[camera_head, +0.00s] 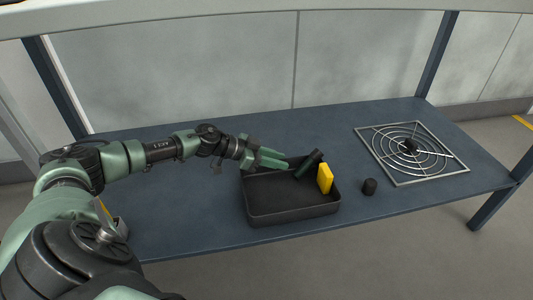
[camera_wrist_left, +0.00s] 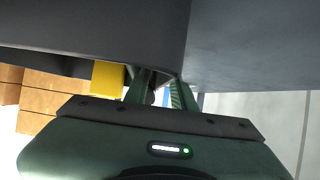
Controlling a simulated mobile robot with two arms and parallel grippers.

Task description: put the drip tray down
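The drip tray (camera_head: 292,212) is a black, shallow rectangular tray at the front middle of the blue-grey table. It looks level; whether its base touches the table I cannot tell. My left gripper (camera_head: 284,161) is at its back left rim, and its fingers look closed on the tray wall. In the left wrist view the green fingers (camera_wrist_left: 160,90) stand close together against the tray's dark wall (camera_wrist_left: 90,28), which hides their tips. A dark green cylinder (camera_head: 308,163) leans in the tray beside an upright yellow block (camera_head: 325,179). My right gripper is not in view.
The table (camera_head: 190,220) is clear left of the tray.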

